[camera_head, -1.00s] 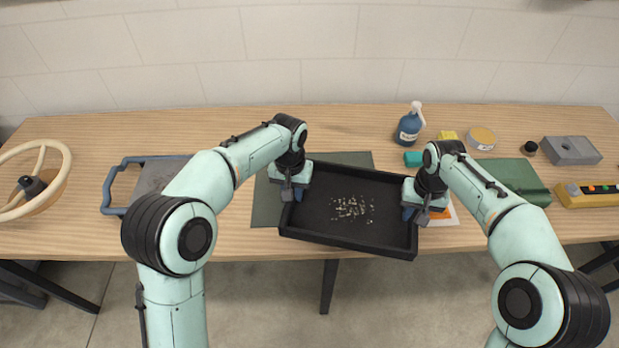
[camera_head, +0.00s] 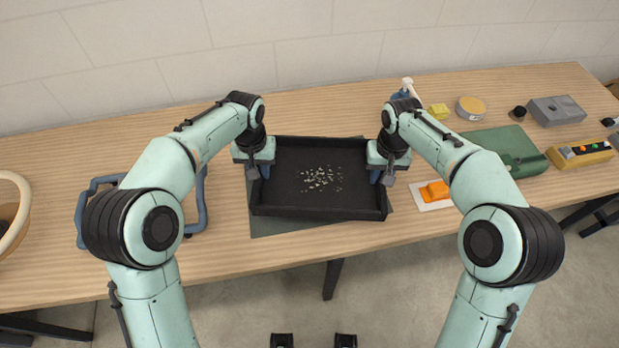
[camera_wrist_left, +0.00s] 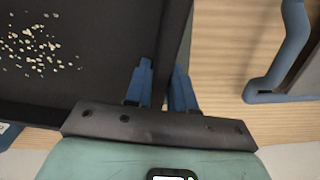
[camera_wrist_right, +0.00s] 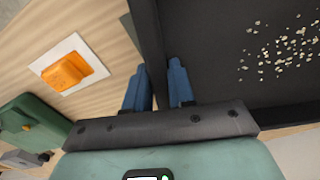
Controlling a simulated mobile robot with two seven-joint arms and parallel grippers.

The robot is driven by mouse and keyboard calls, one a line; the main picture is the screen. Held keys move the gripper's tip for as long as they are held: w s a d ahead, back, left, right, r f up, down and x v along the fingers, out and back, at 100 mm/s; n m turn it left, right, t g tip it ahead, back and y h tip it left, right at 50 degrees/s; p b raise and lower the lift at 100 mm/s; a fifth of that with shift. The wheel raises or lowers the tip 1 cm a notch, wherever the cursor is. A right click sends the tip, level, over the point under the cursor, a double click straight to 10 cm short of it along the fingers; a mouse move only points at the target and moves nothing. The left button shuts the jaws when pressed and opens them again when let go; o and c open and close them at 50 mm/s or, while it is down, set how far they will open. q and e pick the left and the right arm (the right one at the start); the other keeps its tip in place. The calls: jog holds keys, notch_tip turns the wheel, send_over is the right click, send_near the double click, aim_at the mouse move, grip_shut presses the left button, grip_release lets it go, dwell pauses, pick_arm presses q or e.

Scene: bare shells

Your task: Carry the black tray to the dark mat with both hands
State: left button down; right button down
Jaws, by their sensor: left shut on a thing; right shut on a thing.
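The black tray (camera_head: 285,205) holds many small pale bits on its floor. It lies over the dark green-grey mat (camera_head: 290,228), whose front and right edges show beyond the tray. Whether the tray touches the mat or hangs just above it I cannot tell. My left gripper (camera_head: 262,172) is shut on the tray's left wall; the left wrist view shows its blue fingers (camera_wrist_left: 160,90) on either side of the wall. My right gripper (camera_head: 383,177) is shut on the right wall, its blue fingers (camera_wrist_right: 158,88) astride it in the right wrist view.
A blue-framed grey thing (camera_head: 195,205) lies left, partly behind my left arm. To the right are an orange block on a white square (camera_head: 434,193), a green case (camera_head: 508,150), a yellow box with buttons (camera_head: 580,153) and a grey block (camera_head: 556,110). A blue bottle (camera_head: 405,90) stands behind.

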pick_arm(q)
jog(key=shift+a+f, duration=0.25)
pick_arm(e)
jog(key=shift+a+f, duration=0.2)
jog(key=shift+f, duration=0.05)
pick_arm(q)
jog(key=shift+w+a+r, duration=0.1)
pick_arm(e)
jog(key=shift+w+a+r, duration=0.1)
jog(key=shift+a, duration=0.05)
pick_arm(q)
jog(key=shift+w+a, duration=0.1)
jog(key=shift+w, duration=0.1)
pick_arm(e)
jog(key=shift+w+a, duration=0.1)
jog(key=shift+w, duration=0.1)
jog(key=shift+f, duration=0.2)
